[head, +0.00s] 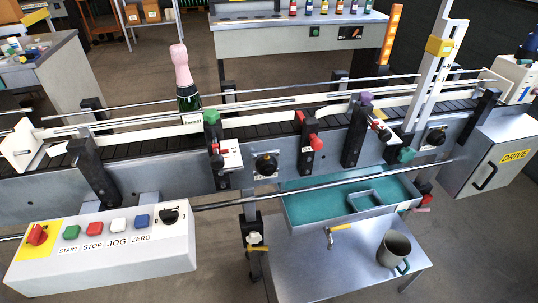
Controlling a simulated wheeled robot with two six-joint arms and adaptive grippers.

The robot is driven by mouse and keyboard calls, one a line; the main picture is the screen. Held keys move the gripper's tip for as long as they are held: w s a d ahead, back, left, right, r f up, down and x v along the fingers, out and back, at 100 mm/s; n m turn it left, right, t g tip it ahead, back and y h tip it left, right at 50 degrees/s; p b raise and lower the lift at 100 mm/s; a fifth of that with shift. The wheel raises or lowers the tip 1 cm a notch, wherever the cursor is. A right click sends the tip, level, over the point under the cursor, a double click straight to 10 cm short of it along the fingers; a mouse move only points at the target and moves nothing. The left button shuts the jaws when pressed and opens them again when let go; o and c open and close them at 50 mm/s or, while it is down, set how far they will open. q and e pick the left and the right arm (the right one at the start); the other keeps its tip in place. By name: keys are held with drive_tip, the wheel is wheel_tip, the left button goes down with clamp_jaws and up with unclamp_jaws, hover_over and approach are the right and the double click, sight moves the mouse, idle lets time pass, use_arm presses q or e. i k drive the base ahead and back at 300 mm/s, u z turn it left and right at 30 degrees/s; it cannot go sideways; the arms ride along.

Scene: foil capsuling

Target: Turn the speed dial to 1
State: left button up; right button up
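A pale control box (120,262) stands at the lower left. A black dial (169,216) sits at the right end of its top, with small marks around it, one like a 3 on its right side. Its pointer setting is too small to read. Left of it are a blue ZERO button (141,221), a white JOG button (119,225), a green START button (71,232), a red STOP button (96,229) and a red switch on a yellow plate (37,235). Neither of my grippers is in view.
A conveyor (130,146) runs across behind the box, carrying a pink-capped bottle (185,80). Its front has black knobs (265,165) and clamps. A steel rail (330,180) runs in front. A teal tray (310,207) and a metal mug (394,249) are at the lower right.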

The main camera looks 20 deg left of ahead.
sight(170, 216)
drive_tip(key=u, duration=1.95)
drive_tip(key=k, duration=0.2)
